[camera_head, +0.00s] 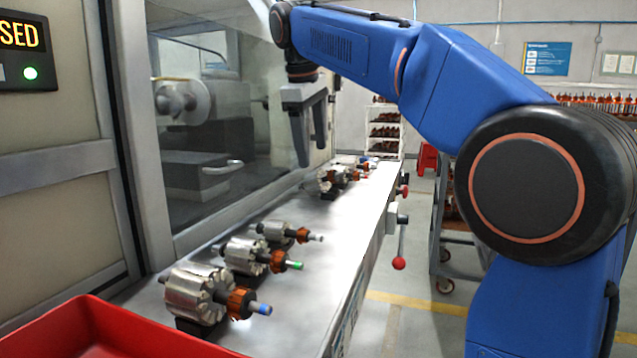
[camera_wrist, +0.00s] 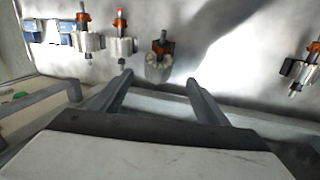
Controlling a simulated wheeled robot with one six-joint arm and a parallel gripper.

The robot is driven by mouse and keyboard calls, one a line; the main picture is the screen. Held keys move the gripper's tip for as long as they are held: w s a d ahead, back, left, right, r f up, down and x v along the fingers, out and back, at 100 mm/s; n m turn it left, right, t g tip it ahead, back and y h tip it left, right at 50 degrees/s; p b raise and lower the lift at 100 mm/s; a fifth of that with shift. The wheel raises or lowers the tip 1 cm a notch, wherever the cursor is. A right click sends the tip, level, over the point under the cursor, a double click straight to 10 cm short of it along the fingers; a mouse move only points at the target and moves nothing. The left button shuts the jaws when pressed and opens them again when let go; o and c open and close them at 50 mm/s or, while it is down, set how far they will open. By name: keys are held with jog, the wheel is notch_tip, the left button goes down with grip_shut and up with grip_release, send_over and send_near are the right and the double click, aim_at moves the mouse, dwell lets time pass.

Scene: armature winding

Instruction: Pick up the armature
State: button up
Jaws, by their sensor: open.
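Several armatures with silver slotted cores, copper windings and shafts rest on dark holders along a metal shelf (camera_head: 335,232). A near row holds a large one with a blue shaft tip (camera_head: 197,294), one with a green tip (camera_head: 243,256) and a smaller grey-tipped one (camera_head: 276,231). A farther group (camera_head: 330,178) sits below my gripper (camera_head: 312,155). My gripper is open, empty and pointing down above the shelf. In the wrist view, one armature (camera_wrist: 158,67) lies just beyond the gap between my fingertips (camera_wrist: 158,80). Others (camera_wrist: 121,46) (camera_wrist: 87,41) lie left, and one (camera_wrist: 303,74) lies far right.
A glass-fronted machine (camera_head: 200,110) stands along the shelf's left side. A red bin (camera_head: 95,325) is at the near left. A lever with a red knob (camera_head: 399,263) sticks out at the shelf's right edge. Bare shelf shows between the two armature groups.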

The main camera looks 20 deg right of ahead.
aim_at(319, 173)
jog(key=shift+d+x, duration=0.2)
jog(key=shift+x, duration=1.75)
jog(key=shift+d+x, duration=0.2)
jog(key=shift+x, duration=1.75)
jog(key=shift+s+r, duration=0.1)
jog(key=c, duration=1.6)
jog(key=shift+r, duration=0.15)
